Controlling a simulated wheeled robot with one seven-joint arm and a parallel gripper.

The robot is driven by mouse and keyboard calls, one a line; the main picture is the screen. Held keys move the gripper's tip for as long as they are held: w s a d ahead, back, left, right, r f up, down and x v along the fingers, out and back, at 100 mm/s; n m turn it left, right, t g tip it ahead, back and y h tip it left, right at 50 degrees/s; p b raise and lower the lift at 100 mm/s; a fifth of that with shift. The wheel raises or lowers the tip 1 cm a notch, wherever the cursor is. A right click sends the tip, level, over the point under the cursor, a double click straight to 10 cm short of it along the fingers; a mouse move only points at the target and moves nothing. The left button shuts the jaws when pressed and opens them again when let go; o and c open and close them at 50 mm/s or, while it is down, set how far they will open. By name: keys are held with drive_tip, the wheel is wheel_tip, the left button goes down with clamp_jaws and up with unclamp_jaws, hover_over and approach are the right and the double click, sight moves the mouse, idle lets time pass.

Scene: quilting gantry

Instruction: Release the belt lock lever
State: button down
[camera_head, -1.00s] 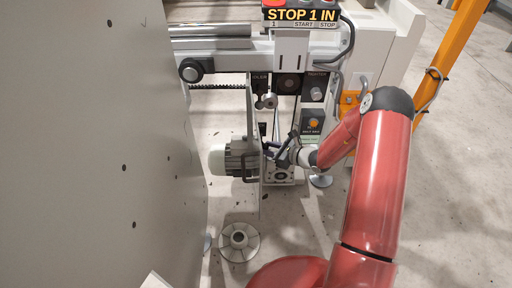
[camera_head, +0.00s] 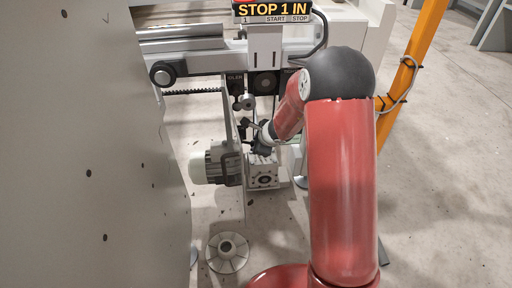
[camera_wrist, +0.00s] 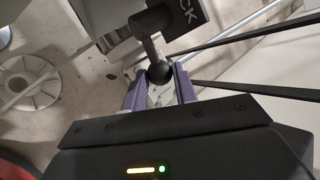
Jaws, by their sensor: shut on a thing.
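The belt lock lever shows in the wrist view as a grey shaft (camera_wrist: 147,28) ending in a black ball knob (camera_wrist: 159,73). My gripper (camera_wrist: 160,77) has its two purple-grey fingers on either side of the knob and is shut on it. A dark label (camera_wrist: 187,14) ending in "CK" sits beside the shaft. In the head view my gripper (camera_head: 252,135) is small, at the belt drive under the gantry beam, above the gearbox (camera_head: 264,172). The lever cannot be made out there, partly because my wrist covers that spot.
A motor (camera_head: 212,166) sticks out left of the gearbox. The toothed belt (camera_head: 195,91) runs under the beam (camera_head: 225,58). A large grey panel (camera_head: 80,150) fills the left. An orange post (camera_head: 410,70) stands right. A round foot (camera_head: 227,252) is on the floor.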

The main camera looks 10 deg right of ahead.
drive_tip(key=shift+r+h, duration=0.2)
drive_tip(key=shift+h, duration=0.1)
idle(0.4)
drive_tip(key=c, duration=1.4)
unclamp_jaws()
drive_tip(key=shift+r, duration=0.1)
drive_tip(key=p+v, duration=0.2)
drive_tip(key=v, duration=0.5)
drive_tip(key=shift+s+r+p, duration=0.2)
drive_tip(key=shift+r+p, duration=0.1)
drive_tip(key=shift+p, duration=0.05)
